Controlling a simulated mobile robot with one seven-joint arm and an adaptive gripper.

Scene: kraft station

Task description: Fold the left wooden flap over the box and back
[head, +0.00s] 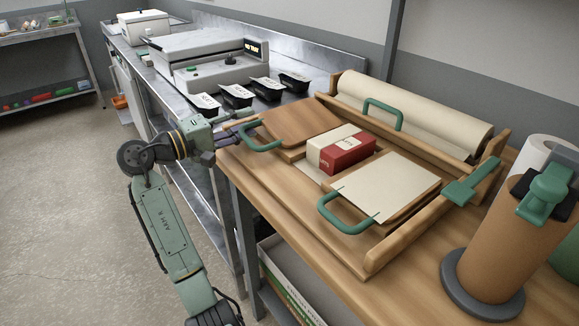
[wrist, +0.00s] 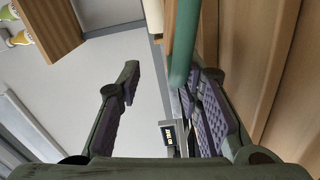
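The left wooden flap (head: 302,124) lies open, flat to the left of the box, with a green handle (head: 262,143) at its outer left edge. The red and cream box (head: 341,150) sits in the middle of the wooden station. My gripper (head: 240,128) is at the left flap's handle. In the wrist view my gripper (wrist: 160,80) has its fingers wide apart, and a green bar (wrist: 183,45), apparently this handle, shows close to the right finger. I cannot tell whether they touch.
A paper-covered right flap (head: 390,185) with a green handle lies right of the box. A paper roll (head: 415,112) and another green handle (head: 384,110) are behind. Black trays (head: 237,96) line the metal counter. A brown roll (head: 492,240) stands at front right.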

